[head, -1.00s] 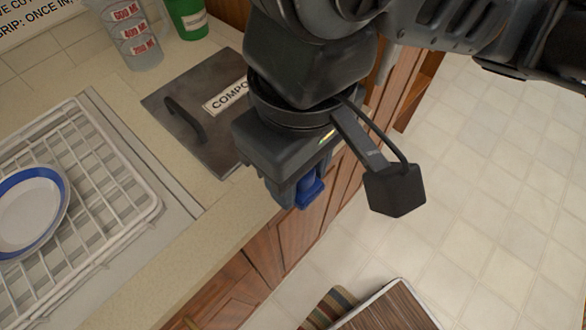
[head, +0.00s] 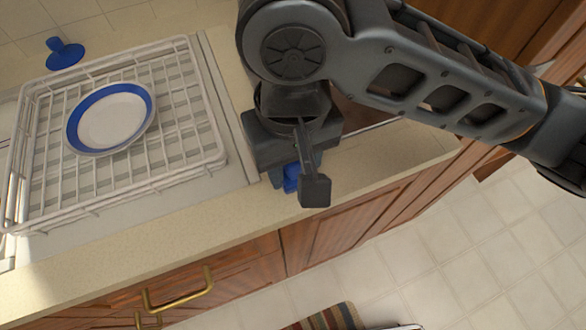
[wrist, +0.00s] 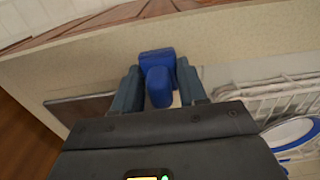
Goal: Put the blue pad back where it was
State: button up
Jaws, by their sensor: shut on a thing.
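The blue pad (head: 291,178) is held between the fingers of my gripper (head: 290,176), at the counter's front edge, right of the dish rack. In the wrist view the pad (wrist: 157,55) shows a wide blue block with a rounded blue grip, and my gripper's fingers (wrist: 160,88) close on either side of that grip. In the head view my gripper hides much of the pad. The pad appears to be above the counter, but its exact height is hard to tell.
A white wire dish rack (head: 190,130) holds a blue-rimmed plate (head: 108,118). A blue handled item (head: 65,54) stands on the counter behind it. Bare counter (head: 400,150) lies right of my gripper. Cabinets with brass handles (head: 180,290) are below, and a striped rug (head: 335,317) lies on the floor.

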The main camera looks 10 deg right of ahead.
aim_at(292, 178)
jog(key=shift+f, duration=1.7)
jog(key=shift+f, duration=0.2)
jog(key=o, duration=1.1)
jog(key=shift+r, duration=0.1)
notch_tip(292, 178, up, 12)
jog(key=shift+r+p, duration=0.15)
jog(key=shift+p, duration=0.55)
